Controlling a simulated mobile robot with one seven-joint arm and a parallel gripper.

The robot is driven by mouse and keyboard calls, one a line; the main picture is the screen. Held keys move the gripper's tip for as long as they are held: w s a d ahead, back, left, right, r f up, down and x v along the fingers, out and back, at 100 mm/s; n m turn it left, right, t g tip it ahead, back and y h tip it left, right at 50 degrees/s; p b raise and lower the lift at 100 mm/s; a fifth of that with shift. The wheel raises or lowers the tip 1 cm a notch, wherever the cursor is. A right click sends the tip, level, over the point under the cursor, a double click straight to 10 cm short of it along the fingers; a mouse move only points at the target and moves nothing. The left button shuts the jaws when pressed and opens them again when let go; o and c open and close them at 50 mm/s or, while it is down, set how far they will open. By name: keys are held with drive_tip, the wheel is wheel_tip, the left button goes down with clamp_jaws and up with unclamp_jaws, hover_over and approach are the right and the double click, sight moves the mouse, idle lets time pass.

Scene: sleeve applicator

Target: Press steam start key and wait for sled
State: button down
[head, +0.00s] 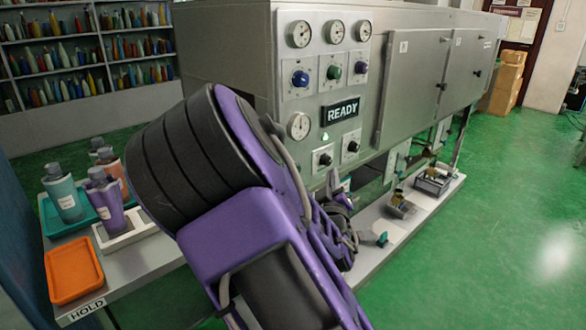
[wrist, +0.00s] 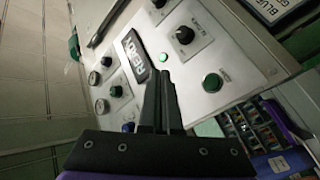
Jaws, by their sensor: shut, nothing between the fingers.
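My gripper (wrist: 164,75) is shut and empty, its two dark fingers together in front of the grey control panel in the wrist view. A round green key with a pale ring (wrist: 212,83) sits on the panel to the right of the fingertips, apart from them in the picture. I cannot read its label. A black knob (wrist: 183,35) is above it. The lit READY display (head: 339,111) shows in the head view, and also in the wrist view (wrist: 135,58). I cannot make out a moving sled.
Several bottles (head: 64,192) and an orange tray (head: 73,270) by a HOLD label stand on the bench at left. Small fixtures (head: 432,181) sit on the low shelf under the machine (head: 431,60). Green floor (head: 480,260) is clear at right.

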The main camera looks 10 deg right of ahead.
sight(296, 170)
drive_tip(key=f, duration=0.1)
drive_tip(key=s+f+n, duration=0.1)
drive_tip(key=f+n+y, duration=0.1)
drive_tip(key=shift+s+a, duration=0.2)
drive_tip(key=shift+s, duration=0.15)
drive_tip(key=w+a, duration=0.5)
drive_tip(key=w, duration=0.2)
drive_tip(key=shift+w+a, duration=0.15)
drive_tip(key=shift+w, duration=0.05)
idle(2.0)
drive_tip(key=shift+w+a, duration=0.2)
drive_tip(key=shift+w, duration=0.05)
